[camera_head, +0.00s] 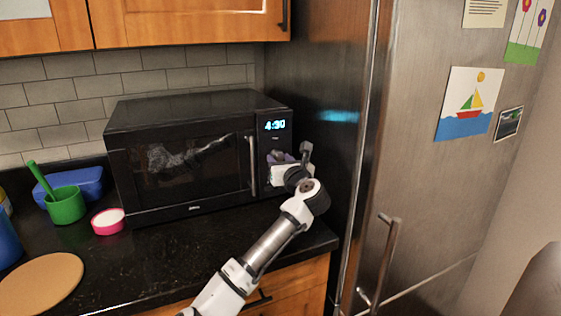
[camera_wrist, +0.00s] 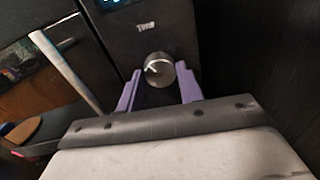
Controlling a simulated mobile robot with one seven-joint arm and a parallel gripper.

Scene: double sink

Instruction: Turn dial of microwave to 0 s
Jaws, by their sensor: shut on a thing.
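The black microwave (camera_head: 180,106) stands on the counter with its door closed. Its lit display (camera_head: 275,125) reads what looks like 4:30. The silver round dial (camera_wrist: 159,68) shows in the wrist view, below a small label, with a light pointer mark toward its left side. My gripper (camera_head: 281,158) is at the control panel, right of the door handle. In the wrist view its purple fingers (camera_wrist: 159,76) stand on either side of the dial and are shut on it. In the head view my gripper hides the dial.
The microwave's vertical door handle (camera_head: 253,165) is close to the left of my gripper. The steel fridge (camera_head: 420,170) stands to the right. A green cup (camera_head: 66,205), a pink bowl (camera_head: 108,221) and a round board (camera_head: 40,283) lie on the counter at left.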

